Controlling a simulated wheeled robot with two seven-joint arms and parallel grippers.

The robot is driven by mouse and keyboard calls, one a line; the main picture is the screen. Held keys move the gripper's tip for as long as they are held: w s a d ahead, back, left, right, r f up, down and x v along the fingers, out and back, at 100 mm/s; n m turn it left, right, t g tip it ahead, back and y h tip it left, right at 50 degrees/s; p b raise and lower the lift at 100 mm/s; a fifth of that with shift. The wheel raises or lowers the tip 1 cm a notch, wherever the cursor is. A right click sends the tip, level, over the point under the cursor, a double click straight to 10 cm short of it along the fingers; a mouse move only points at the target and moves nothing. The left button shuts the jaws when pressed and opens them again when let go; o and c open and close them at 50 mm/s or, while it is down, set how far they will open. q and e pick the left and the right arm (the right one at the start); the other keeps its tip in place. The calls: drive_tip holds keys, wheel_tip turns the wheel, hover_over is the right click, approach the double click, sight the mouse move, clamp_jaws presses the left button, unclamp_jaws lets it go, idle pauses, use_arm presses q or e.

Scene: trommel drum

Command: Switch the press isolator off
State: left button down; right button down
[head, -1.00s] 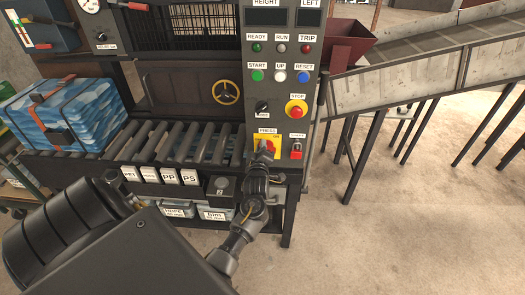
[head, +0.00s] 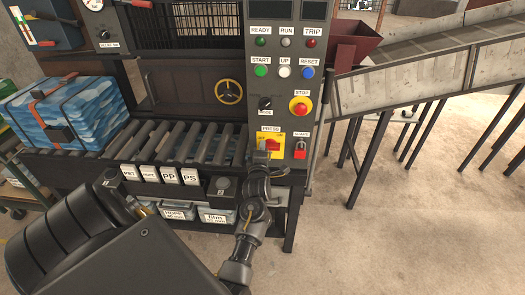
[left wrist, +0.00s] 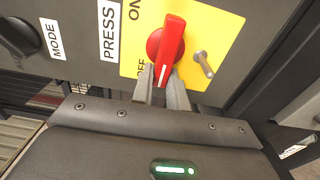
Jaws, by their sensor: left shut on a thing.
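The press isolator is a red rotary handle (head: 271,145) on a yellow plate (left wrist: 220,25), low on the dark control panel. In the left wrist view the handle (left wrist: 170,45) carries a white line at its lower end. ON is printed at the plate's upper left and OFF, partly hidden, beside the fingers at lower left. My left gripper (left wrist: 163,90) is shut on the handle's lower end, one finger on each side. In the head view my left gripper (head: 265,161) reaches it from below. My right gripper is not in view.
A metal pin (left wrist: 204,64) sticks out of the plate beside the handle. The red stop button (head: 300,106) and mode knob (head: 265,103) sit above.

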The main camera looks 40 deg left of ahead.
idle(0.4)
use_arm(q)
drive_tip(key=c, duration=1.4)
unclamp_jaws()
